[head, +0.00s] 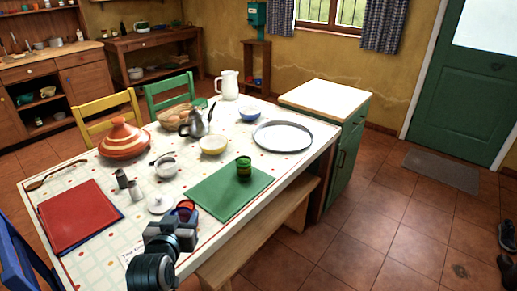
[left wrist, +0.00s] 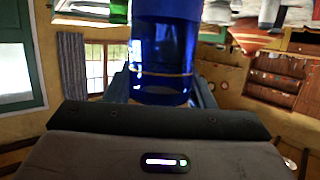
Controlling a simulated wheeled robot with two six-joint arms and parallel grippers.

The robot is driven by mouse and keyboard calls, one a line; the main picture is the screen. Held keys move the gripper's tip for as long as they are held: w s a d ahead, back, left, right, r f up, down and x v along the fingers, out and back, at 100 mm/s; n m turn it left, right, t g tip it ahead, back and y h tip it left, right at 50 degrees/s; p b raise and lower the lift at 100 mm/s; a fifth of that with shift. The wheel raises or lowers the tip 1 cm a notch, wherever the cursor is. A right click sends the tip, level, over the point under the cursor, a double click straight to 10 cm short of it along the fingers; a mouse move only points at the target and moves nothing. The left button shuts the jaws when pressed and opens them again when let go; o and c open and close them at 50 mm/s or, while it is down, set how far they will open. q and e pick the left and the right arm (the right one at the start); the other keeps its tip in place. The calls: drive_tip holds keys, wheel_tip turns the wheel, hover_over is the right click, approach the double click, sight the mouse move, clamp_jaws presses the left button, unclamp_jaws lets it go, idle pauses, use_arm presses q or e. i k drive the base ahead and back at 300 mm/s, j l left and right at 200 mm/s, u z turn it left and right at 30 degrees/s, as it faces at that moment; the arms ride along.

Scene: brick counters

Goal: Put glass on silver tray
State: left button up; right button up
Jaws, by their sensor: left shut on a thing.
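A blue glass (left wrist: 163,55) is between the fingers of my left gripper, large in the left wrist view. In the head view my left gripper (head: 186,222) is at the near edge of the table, with the blue of the glass (head: 194,214) partly hidden by it. Something red (head: 185,204) shows at the same spot; I cannot tell if it is a separate glass. The round silver tray (head: 283,136) lies flat and empty at the table's far right. A green glass (head: 243,168) stands upright on a green placemat (head: 225,192). My right gripper is not in view.
A kettle (head: 196,123), white jug (head: 229,85), tagine (head: 124,139), sugar bowl (head: 165,166) and white lid (head: 159,203) stand around. A bench (head: 255,240) runs along the near side.

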sight(273, 134)
drive_tip(key=i+l, duration=1.15)
drive_tip(key=i, duration=0.8)
